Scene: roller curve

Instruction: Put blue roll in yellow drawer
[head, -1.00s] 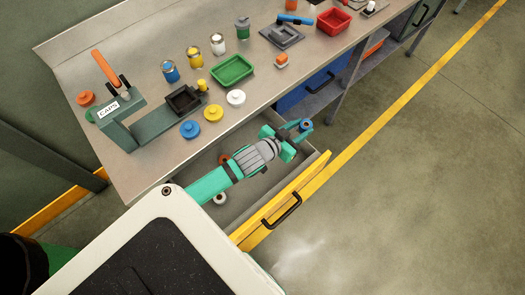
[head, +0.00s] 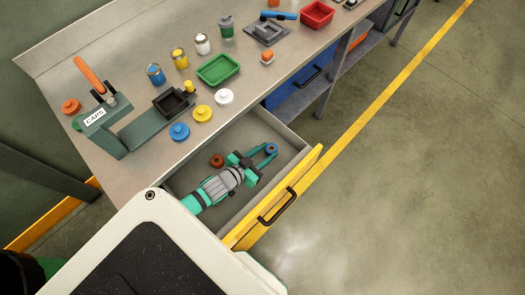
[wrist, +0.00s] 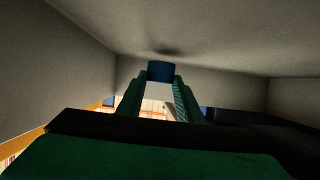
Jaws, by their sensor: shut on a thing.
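The yellow drawer (head: 308,172) under the bench is pulled open, its grey inside showing. My gripper (head: 266,152) reaches low into the drawer from the near left. It is shut on the blue roll (head: 272,148), which sits at the fingertips inside the drawer's outline, near the far corner by the yellow front. In the wrist view the blue roll (wrist: 160,71) is held between the two green fingers, with pale drawer surfaces around. Whether the roll touches the drawer floor I cannot tell.
A brown-orange roll (head: 217,160) lies in the drawer beside my arm. The bench (head: 135,180) above carries cans, caps, a green tray (head: 220,69) and a cap press (head: 105,125). A closed blue drawer (head: 300,85) is farther along. Floor to the right is clear.

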